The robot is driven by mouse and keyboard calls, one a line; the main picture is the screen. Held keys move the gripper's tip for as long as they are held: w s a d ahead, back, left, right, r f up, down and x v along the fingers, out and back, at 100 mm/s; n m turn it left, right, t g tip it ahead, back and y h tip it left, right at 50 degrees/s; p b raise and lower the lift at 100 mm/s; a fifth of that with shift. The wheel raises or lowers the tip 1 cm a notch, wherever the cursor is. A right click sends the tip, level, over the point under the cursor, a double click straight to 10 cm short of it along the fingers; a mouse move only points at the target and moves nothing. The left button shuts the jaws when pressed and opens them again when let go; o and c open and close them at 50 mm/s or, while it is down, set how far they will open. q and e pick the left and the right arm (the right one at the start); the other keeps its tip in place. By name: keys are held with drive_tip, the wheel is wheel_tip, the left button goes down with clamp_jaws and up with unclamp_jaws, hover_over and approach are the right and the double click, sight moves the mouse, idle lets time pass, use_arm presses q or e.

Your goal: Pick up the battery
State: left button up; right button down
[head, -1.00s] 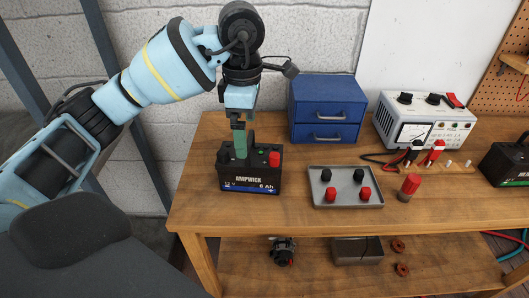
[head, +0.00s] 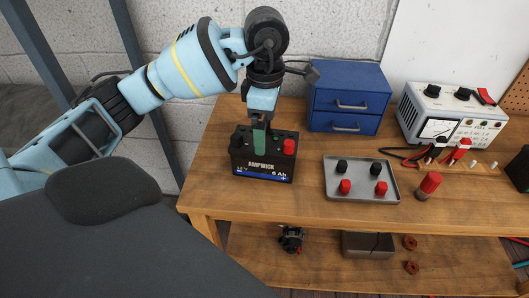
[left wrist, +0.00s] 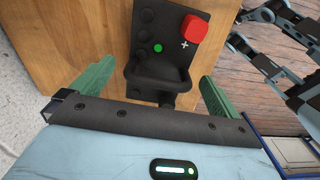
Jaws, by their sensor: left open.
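The battery (head: 265,170) is a black box with a blue stripe, a red terminal cap and a carry handle. It stands upright on the wooden bench, near its left end. My left gripper (head: 260,140) points down at the battery's top, and one green finger overlaps its upper front. In the left wrist view the green fingers of the gripper (left wrist: 156,72) are spread wide, one on each side of the battery's handle (left wrist: 160,84), with gaps visible. The battery's red cap (left wrist: 193,29) shows beyond the handle. My right gripper is out of sight.
A blue drawer unit (head: 347,98) stands behind and right of the battery. A grey tray (head: 362,192) with red and black caps lies to its right, then a red-topped cylinder (head: 428,186). A test meter (head: 450,115) stands at the back right. Another dark box (head: 520,169) is cut off.

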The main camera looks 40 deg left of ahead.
use_arm(q)
wheel_tip(320, 180, down, 3)
drive_tip(key=shift+a+f, duration=0.1)
drive_tip(key=c, duration=1.9)
drive_tip(key=shift+w+r, duration=0.1)
drive_tip(key=shift+r, duration=0.1)
drive_tip(key=shift+c, duration=0.6)
drive_tip(key=shift+r, duration=1.6)
drive_tip(key=shift+s+r, duration=0.2)
drive_tip(key=s+d+r, duration=0.1)
drive_tip(key=s+d, duration=0.8)
drive_tip(key=s, duration=0.3)
drive_tip(key=shift+s+r, duration=0.15)
drive_tip(key=shift+s, duration=0.2)
